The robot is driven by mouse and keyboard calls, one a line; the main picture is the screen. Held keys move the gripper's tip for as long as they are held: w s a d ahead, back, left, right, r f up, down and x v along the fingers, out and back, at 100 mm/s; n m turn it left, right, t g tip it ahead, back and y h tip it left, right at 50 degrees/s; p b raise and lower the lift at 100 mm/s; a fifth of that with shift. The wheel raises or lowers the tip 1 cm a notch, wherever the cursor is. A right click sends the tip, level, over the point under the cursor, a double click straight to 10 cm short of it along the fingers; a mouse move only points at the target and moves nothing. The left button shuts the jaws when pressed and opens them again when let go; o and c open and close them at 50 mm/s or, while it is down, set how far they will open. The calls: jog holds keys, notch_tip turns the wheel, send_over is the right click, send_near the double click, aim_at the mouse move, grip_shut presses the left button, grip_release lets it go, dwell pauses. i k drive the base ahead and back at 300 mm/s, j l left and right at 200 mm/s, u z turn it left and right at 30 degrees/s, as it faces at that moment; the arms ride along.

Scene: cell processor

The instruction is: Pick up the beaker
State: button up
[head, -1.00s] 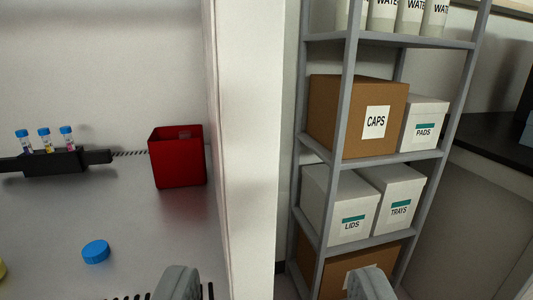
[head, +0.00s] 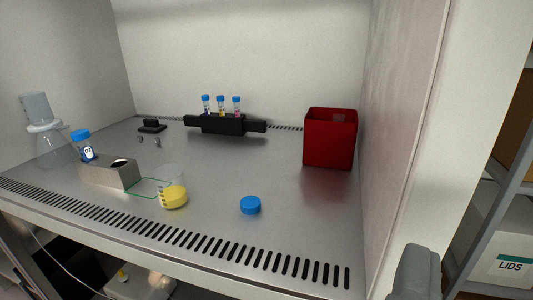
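A small clear beaker (head: 174,196) with yellow contents stands on the metal deck of the cabinet, left of centre near the front vents. Its clear upper wall is faint against the deck. One finger of my gripper (head: 418,272) shows at the lower right, outside the cabinet's side wall and well apart from the beaker. The other finger is out of view. The visible finger stands far to the side, with nothing held against it.
A blue cap (head: 250,205) lies right of the beaker, and a metal block (head: 108,174) stands left. Behind are a tube rack (head: 222,124) and a red bin (head: 330,138). A flask (head: 50,147) stands far left. The cabinet side wall (head: 405,130) is at right.

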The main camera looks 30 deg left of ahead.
aim_at(169, 180)
jog(key=u, duration=1.25)
jog(key=i+j+z, duration=0.15)
jog(key=k+j, duration=0.05)
jog(key=j, duration=0.05)
